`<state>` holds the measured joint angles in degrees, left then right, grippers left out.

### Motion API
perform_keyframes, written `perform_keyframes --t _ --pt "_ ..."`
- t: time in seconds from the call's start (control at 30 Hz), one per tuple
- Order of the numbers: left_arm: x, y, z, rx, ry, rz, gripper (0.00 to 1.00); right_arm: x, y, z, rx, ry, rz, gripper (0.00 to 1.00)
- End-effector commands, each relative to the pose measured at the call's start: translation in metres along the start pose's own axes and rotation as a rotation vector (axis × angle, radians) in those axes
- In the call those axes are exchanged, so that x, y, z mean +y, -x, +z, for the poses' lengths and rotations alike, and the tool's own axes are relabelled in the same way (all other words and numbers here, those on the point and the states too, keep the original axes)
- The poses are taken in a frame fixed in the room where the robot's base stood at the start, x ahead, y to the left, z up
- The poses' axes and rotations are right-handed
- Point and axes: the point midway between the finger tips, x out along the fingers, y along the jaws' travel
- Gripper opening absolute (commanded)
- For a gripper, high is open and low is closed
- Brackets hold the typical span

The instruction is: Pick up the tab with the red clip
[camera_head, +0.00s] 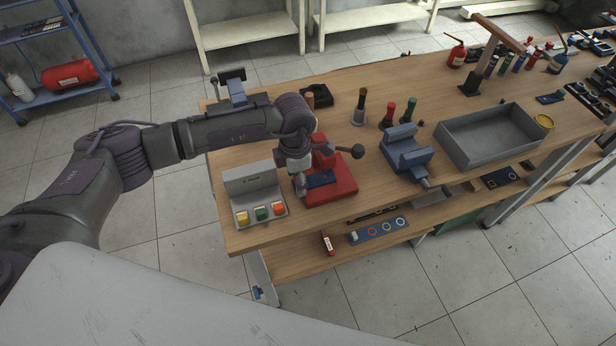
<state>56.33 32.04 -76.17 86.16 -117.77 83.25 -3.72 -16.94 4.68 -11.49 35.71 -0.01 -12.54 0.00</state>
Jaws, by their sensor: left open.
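My left arm reaches in from the left over the workbench (240,215). My left gripper (300,186) points down at the left edge of a red press-like fixture (338,184), close to a dark blue flat piece (321,179) lying on it. The gripper is open; its fingers are small here, and I cannot tell whether they touch the blue piece. I cannot clearly make out a tab with a red clip; part of the fixture is hidden behind my wrist. My right gripper is not in view.
A grey box with yellow, green and red buttons (256,193) stands just left of the gripper. A blue vise (405,150), a grey tray (488,135) and several coloured-top handles stand to the right. A ball-ended lever (357,151) sticks out beside the wrist.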

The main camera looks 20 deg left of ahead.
Motion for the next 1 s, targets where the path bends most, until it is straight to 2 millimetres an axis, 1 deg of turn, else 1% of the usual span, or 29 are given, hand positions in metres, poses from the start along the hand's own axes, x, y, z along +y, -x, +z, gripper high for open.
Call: perform_keyframes --t 0.03,0.17,0.27,0.5,0.53,0.83,0.93,1.0 --pt "0.000 -0.001 0.000 -0.001 -0.001 0.000 0.58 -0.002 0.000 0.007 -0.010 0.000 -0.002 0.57" --pt "0.000 -0.001 0.000 -0.001 0.000 0.000 0.58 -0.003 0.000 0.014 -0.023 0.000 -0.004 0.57" --pt "0.000 -0.001 0.000 0.000 0.000 0.000 0.43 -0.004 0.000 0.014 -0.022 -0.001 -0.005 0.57" --pt "0.000 0.000 0.000 0.000 0.000 0.000 0.03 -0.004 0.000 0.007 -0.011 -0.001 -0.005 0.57" --pt "0.000 0.000 0.000 0.000 0.001 0.000 0.00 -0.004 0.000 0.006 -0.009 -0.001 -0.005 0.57" --pt "0.001 0.002 0.000 -0.001 0.001 0.001 0.00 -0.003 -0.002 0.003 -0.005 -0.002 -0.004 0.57" --pt "0.001 0.007 0.000 -0.003 0.001 0.002 0.00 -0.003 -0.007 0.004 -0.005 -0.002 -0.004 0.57" --pt "0.001 0.014 0.001 -0.003 0.000 0.004 0.00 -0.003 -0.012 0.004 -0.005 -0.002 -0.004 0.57"
